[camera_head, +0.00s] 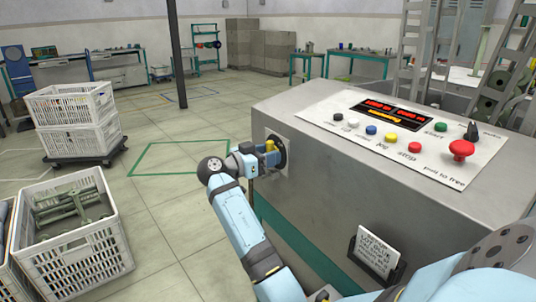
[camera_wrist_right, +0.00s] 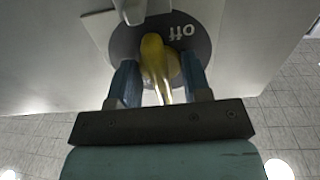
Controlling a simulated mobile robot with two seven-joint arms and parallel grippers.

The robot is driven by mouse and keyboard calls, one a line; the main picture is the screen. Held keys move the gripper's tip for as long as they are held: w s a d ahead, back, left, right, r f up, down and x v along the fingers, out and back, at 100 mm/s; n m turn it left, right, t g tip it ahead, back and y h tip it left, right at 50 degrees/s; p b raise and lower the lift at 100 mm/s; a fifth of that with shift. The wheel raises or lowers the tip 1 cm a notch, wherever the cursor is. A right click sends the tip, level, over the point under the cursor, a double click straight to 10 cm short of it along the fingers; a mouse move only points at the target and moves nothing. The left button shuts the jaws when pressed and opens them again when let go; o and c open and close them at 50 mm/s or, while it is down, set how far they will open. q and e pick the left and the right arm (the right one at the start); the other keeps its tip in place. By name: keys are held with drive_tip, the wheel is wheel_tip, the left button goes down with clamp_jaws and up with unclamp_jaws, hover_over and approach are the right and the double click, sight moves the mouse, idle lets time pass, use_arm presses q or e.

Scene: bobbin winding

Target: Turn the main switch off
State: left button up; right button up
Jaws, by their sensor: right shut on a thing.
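The main switch is a yellow handle (camera_head: 270,145) on a dark round plate (camera_head: 281,151), set in the end face of the grey machine cabinet. My right gripper (camera_head: 264,157) is at the switch, shut on the yellow handle. In the right wrist view the handle (camera_wrist_right: 153,55) stands between the two blue fingers (camera_wrist_right: 160,78), pointing nearly along the gripper. The word "off" shows upside down on the plate (camera_wrist_right: 199,45), up and to the right of the handle. Other markings on the plate cannot be read. My left gripper is not in view.
The cabinet's top panel (camera_head: 335,112) carries coloured buttons, a red display and a red mushroom button (camera_head: 461,149). A small sign (camera_head: 375,255) hangs on the cabinet's front. White crates (camera_head: 75,120) stand on the left. The floor between them and the cabinet is clear.

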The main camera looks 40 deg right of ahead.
drive_tip(key=shift+r+n+p, duration=0.15)
drive_tip(key=shift+n+p, duration=1.35)
drive_tip(key=shift+p, duration=0.45)
drive_tip(key=shift+n+p, duration=0.3)
drive_tip(key=shift+n+p, duration=0.8)
drive_tip(key=shift+p, duration=0.5)
drive_tip(key=shift+n+p, duration=0.8)
drive_tip(key=shift+p, duration=0.25)
drive_tip(key=shift+n, duration=0.3)
drive_tip(key=shift+p, duration=0.35)
